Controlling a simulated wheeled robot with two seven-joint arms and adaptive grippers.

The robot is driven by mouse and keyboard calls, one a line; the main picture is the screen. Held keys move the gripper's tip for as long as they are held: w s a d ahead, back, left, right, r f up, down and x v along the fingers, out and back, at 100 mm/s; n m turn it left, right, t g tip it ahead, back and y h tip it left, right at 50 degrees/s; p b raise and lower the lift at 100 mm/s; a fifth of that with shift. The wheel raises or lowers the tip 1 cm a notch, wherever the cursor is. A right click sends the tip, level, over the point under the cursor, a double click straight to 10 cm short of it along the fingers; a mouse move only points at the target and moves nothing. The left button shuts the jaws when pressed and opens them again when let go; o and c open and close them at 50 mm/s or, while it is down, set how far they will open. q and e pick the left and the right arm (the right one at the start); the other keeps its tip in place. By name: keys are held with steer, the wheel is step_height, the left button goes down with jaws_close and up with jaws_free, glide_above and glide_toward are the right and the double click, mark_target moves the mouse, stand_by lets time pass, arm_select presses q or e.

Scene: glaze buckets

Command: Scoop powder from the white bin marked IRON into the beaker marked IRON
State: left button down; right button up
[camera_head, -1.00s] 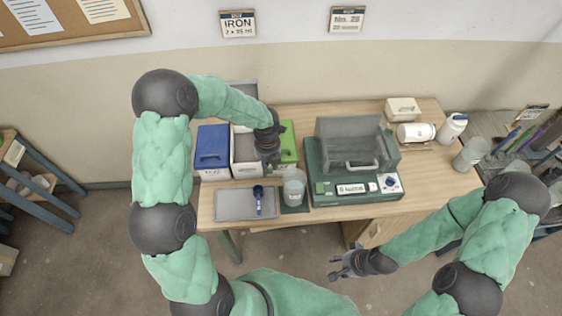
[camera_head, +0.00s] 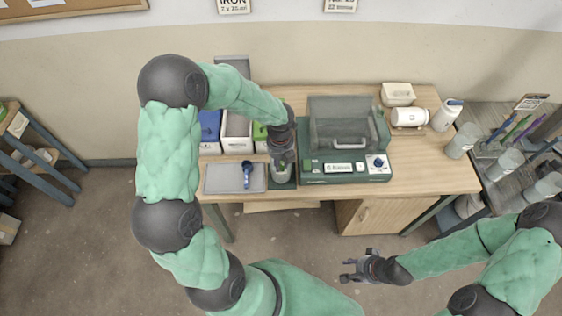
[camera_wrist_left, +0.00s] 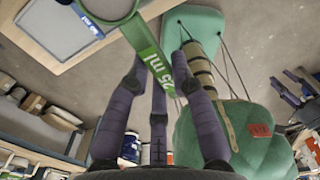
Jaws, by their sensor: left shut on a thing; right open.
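The white bin (camera_head: 237,130) stands between a blue bin (camera_head: 210,128) and a mostly hidden green bin (camera_head: 260,132). Its marking is too small to read. My left gripper (camera_head: 283,158) is over the beaker's place on the small dark pad (camera_head: 283,186) and hides most of the beaker. In the left wrist view, my left gripper (camera_wrist_left: 160,95) is shut on a green scoop (camera_wrist_left: 145,45) marked 25 ml. The scoop's round bowl is cut by the top edge, so its contents cannot be told. My right gripper (camera_head: 350,268) is open and empty, low in front of the table.
A grey tray (camera_head: 220,178) with a blue scoop (camera_head: 247,172) lies left of the pad. A green balance (camera_head: 345,168) with a clear hood stands close on the right. A white jar (camera_head: 410,117) lies farther right. The table's front right is clear.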

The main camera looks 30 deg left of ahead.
arm_select(q)
steer(key=shift+w+a+f+g+h+p, duration=0.15)
steer(key=shift+f+g+h+p, duration=0.4)
steer(key=shift+p, duration=0.85)
steer(key=shift+w+r+g+p, duration=0.2)
steer(key=shift+g+p, duration=0.35)
steer(key=shift+p, duration=1.1)
steer(key=shift+w+a+r+g+h+p, duration=0.15)
steer(key=shift+r+g+h+p, duration=0.5)
steer(key=shift+p, duration=0.45)
steer(key=shift+a+r+g+p, duration=0.1)
steer(key=shift+r+g+p, duration=0.15)
steer(key=shift+g, duration=0.2)
steer(key=shift+w+r+g+h, duration=0.2)
steer(key=shift+r+g+h, duration=0.2)
steer(key=shift+g+h, duration=0.25)
steer(key=shift+s, duration=0.35)
